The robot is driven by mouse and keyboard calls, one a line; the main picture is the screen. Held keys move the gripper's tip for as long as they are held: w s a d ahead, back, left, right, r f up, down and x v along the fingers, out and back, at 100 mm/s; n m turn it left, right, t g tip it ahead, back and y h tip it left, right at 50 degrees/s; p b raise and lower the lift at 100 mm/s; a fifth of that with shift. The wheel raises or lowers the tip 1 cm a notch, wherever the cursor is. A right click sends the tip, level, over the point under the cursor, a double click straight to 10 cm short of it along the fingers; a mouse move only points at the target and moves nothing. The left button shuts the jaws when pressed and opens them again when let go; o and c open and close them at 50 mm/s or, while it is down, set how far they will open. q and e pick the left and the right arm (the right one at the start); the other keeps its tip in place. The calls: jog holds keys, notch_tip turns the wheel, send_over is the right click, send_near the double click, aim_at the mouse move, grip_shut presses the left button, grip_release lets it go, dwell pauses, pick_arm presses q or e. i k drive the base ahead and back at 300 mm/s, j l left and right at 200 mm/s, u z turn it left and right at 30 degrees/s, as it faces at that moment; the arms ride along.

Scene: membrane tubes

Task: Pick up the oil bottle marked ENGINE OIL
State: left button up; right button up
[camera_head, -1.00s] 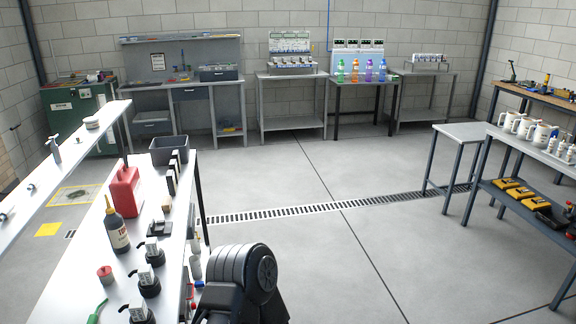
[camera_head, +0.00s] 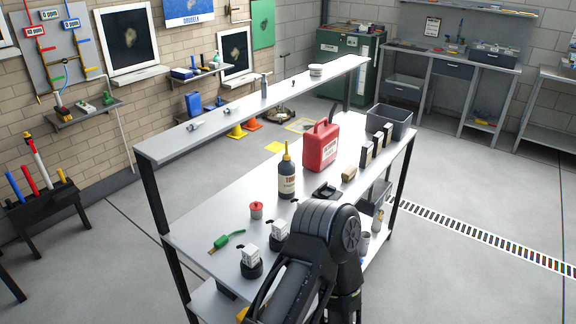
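A dark bottle (camera_head: 286,180) with a pale label and an orange-yellow nozzle stands upright on the white bench. Its label is too small to read, so I cannot confirm the ENGINE OIL mark. A red canister (camera_head: 320,150) stands just behind it and to the right, also with no readable mark. A black arm of mine rises from the bottom centre in front of the bench and hides part of its near edge. I cannot make out gripper fingertips, and nothing is seen held.
On the bench (camera_head: 205,218) are a small red-topped pot (camera_head: 256,210), a green-handled tool (camera_head: 226,241), dark-based white devices (camera_head: 279,229) and a grey bin (camera_head: 389,122). A raised shelf (camera_head: 220,118) runs along its far side. Floor is clear to the right.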

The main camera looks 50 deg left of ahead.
aim_at(286, 168)
jog(key=i+l+u, duration=0.3)
jog(key=u, duration=0.15)
jog(key=i+l+u, duration=0.5)
jog(key=l+u, duration=0.35)
